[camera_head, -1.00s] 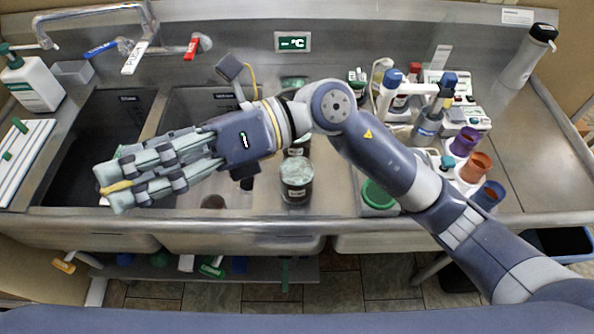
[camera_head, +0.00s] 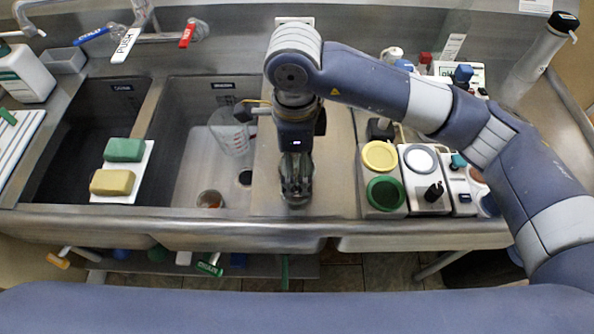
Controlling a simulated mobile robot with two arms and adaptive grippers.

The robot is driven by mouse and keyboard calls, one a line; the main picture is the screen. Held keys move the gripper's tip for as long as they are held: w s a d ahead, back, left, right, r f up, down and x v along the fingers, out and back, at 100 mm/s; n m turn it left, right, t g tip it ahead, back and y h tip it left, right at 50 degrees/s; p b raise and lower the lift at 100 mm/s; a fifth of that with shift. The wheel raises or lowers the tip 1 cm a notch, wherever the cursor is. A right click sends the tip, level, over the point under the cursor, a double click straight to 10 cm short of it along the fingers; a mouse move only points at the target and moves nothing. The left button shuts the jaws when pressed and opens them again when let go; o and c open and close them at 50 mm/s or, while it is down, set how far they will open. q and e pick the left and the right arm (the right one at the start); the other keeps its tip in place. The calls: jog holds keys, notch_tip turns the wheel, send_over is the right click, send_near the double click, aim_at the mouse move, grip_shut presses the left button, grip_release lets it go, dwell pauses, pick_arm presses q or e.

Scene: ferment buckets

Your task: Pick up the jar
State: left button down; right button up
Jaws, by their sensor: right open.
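The jar (camera_head: 295,186) is a dark glass jar on the steel strip to the right of the right sink basin. It is now mostly hidden under my right gripper (camera_head: 295,196). That gripper points down over the jar, with its open fingers around the jar's outline. I cannot tell whether the fingers touch the glass. My left gripper is not in view.
The right basin holds a clear measuring jug (camera_head: 230,132) and a small amber cup (camera_head: 210,199). Green (camera_head: 125,149) and yellow (camera_head: 112,182) sponges lie on a white board over the left basin. Containers with yellow (camera_head: 380,156) and green (camera_head: 385,193) lids stand right.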

jog(key=shift+f, duration=0.7)
notch_tip(320, 180, down, 5)
jog(key=p, duration=0.2)
jog(key=shift+s+d+r+p, duration=0.1)
jog(key=shift+d+r+p, duration=0.05)
jog(key=shift+p, duration=0.2)
jog(key=shift+f, duration=0.3)
jog(key=c, duration=1.2)
